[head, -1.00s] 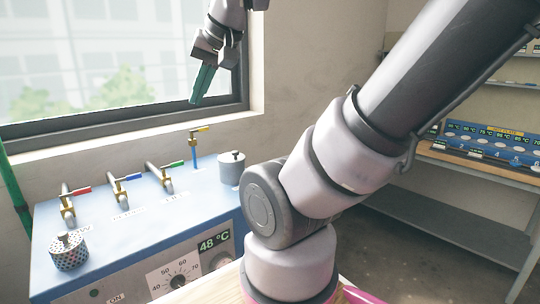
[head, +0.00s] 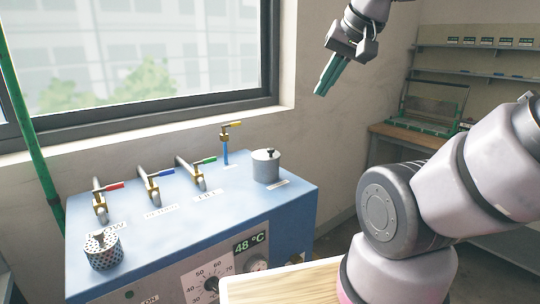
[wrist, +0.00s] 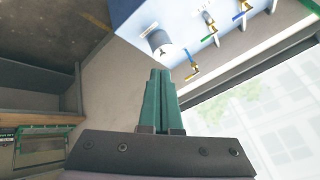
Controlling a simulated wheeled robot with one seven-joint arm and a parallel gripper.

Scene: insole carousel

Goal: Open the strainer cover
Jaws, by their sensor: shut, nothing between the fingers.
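A grey cylindrical canister with a lid and black knob (head: 266,168) stands upright at the back right of the blue machine's top. Its lid sits on it. It also shows in the wrist view (wrist: 160,43), beyond my fingertips. No label readable here says which one is the strainer. My gripper (head: 320,92), with green fingers, is high above and right of the canister, clear of it. Its fingers are shut and empty, also in the wrist view (wrist: 160,73).
The blue machine (head: 150,235) carries several taps with coloured levers (head: 154,187) along its back, and a blue pipe with a yellow lever (head: 226,140). A window and wall stand behind. A green pole (head: 35,150) is at left, a shelf bench (head: 390,135) at right.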

